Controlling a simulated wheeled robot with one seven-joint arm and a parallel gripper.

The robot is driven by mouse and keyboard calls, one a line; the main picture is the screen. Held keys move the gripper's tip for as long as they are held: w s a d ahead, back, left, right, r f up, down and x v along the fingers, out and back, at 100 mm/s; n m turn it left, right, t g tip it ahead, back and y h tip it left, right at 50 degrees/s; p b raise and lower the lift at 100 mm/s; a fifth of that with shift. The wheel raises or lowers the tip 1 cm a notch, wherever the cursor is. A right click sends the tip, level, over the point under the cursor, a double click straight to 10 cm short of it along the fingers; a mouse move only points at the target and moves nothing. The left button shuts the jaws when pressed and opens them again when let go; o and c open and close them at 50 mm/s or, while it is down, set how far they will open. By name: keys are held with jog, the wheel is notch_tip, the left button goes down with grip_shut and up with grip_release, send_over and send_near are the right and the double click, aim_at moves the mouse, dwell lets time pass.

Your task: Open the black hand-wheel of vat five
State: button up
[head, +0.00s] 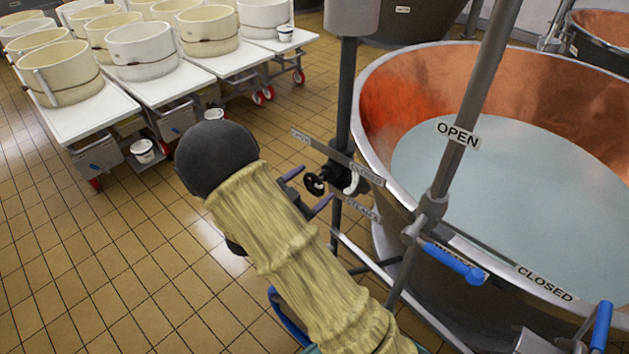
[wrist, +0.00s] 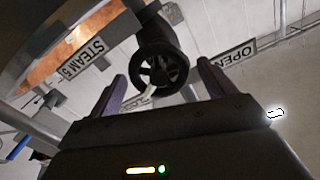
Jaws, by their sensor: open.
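The black hand-wheel (head: 315,184) is on a valve at the left side of the copper vat (head: 400,85). In the wrist view the spoked wheel (wrist: 160,70) faces me, near the picture's centre. My gripper (head: 306,191) is open, with its purple-grey fingers pointing toward the wheel. In the wrist view the gripper (wrist: 162,84) has one finger on each side of the wheel, with gaps showing; I cannot tell whether the wheel lies between the tips or just beyond them. A "STEAM 5" label (wrist: 83,58) and an "OPEN" label (wrist: 235,53) show near the wheel.
A grey upright pipe (head: 346,90) rises behind the wheel. Blue-handled levers (head: 453,262) and another pipe (head: 470,110) stand to the right along the vat, which holds pale liquid. White tables (head: 150,90) with tubs stand back left. The tiled floor at left is clear.

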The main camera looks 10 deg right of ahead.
jog(key=shift+w+d, duration=0.4)
jog(key=shift+d, duration=0.2)
jog(key=c, duration=1)
jog(key=shift+o, duration=0.2)
